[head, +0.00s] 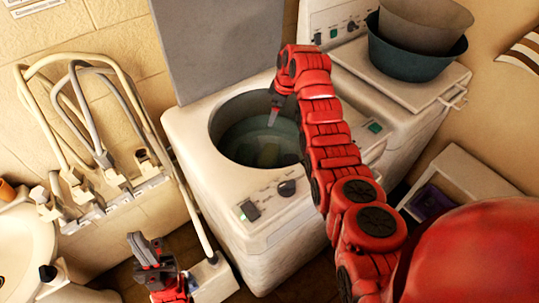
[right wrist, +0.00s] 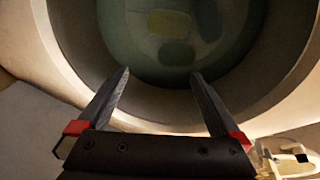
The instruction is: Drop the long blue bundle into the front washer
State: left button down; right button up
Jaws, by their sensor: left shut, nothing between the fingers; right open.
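The front washer (head: 195,130) is a white top-loader with its grey lid (head: 215,45) raised and its round opening uncovered. My right gripper (head: 273,115) is over the opening. In the right wrist view my right gripper (right wrist: 158,85) is open, with nothing between its fingers and the washer drum (right wrist: 130,50) beyond. Blurred yellowish and dark patches (right wrist: 177,53) lie deep inside; I cannot tell whether one is the long blue bundle. My left gripper (head: 148,250) is shut and empty at the lower left, apart from the washer.
A second washer (head: 425,92) behind carries a dark teal basin (head: 415,62). A white bin (head: 465,170) at right holds a dark purple-blue thing (head: 430,203). Pipes and taps (head: 105,165) line the left wall, beside a white basin (head: 25,240).

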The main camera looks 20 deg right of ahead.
jog(key=p+v, duration=0.5)
jog(key=v, duration=0.8)
